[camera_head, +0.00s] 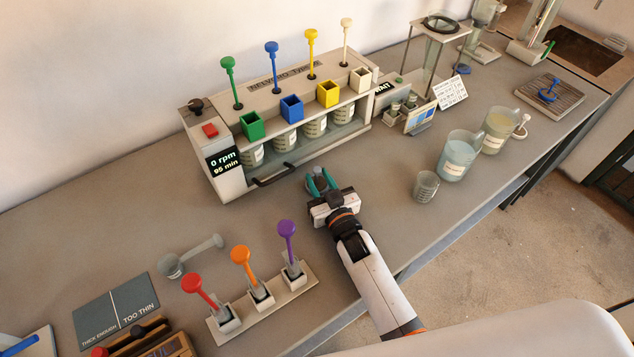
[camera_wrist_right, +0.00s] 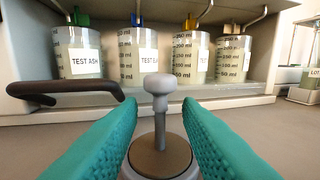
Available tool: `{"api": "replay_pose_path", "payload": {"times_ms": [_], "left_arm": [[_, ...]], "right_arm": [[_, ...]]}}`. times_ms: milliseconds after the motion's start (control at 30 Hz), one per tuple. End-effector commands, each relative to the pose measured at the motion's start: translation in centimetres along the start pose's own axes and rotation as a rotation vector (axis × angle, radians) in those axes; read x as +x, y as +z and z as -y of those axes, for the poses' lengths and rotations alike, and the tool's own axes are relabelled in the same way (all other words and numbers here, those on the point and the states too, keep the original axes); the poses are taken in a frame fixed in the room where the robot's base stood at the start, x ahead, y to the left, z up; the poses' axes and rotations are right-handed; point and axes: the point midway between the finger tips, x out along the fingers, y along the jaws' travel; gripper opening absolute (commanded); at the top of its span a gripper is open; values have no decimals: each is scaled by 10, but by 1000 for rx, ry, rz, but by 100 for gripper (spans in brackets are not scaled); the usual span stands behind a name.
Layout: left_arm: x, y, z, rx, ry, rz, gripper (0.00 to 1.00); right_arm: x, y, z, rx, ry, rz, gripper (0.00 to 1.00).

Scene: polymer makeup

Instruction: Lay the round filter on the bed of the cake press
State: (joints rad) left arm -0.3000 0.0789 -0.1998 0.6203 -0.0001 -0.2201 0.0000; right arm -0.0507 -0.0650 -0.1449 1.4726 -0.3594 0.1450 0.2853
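My right gripper (camera_head: 320,178) is over the bench in front of the beige mixing machine, its teal fingers apart. In the right wrist view, a grey knob on a stem (camera_wrist_right: 159,103) stands between the fingers, above a brown round disc with a grey rim (camera_wrist_right: 160,160). The fingers have clear gaps beside the knob; contact at the disc's rim cannot be told. I cannot make out for certain which thing is the round filter. A tall stand with a dark ring on top (camera_head: 440,25) is at the back; whether it is the cake press is unclear. My left gripper is not in view.
The mixing machine (camera_head: 230,185) holds several beakers. A rack (camera_head: 290,295) with three coloured plungers is in front left. A small beaker (camera_head: 426,186) and two larger jugs (camera_head: 461,155) (camera_head: 496,130) stand at right. A wooden board (camera_head: 565,100) lies farther right.

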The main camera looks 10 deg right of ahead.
Motion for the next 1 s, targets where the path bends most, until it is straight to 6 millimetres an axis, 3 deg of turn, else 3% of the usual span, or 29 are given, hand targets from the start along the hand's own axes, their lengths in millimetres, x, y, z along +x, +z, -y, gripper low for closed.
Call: {"api": "replay_pose_path", "payload": {"times_ms": [133, 400, 600, 867, 1000], "left_arm": [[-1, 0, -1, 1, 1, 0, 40], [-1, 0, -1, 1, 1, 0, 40], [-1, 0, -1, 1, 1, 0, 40], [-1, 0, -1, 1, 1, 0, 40], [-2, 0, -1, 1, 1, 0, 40]], "right_arm": [[16, 0, 0, 0, -1, -1, 32], [18, 0, 0, -1, 0, 0, 30], [18, 0, 0, -1, 0, -1, 0], [18, 0, 0, -1, 0, 0, 0], [18, 11, 0, -2, 1, 3, 0]]}}
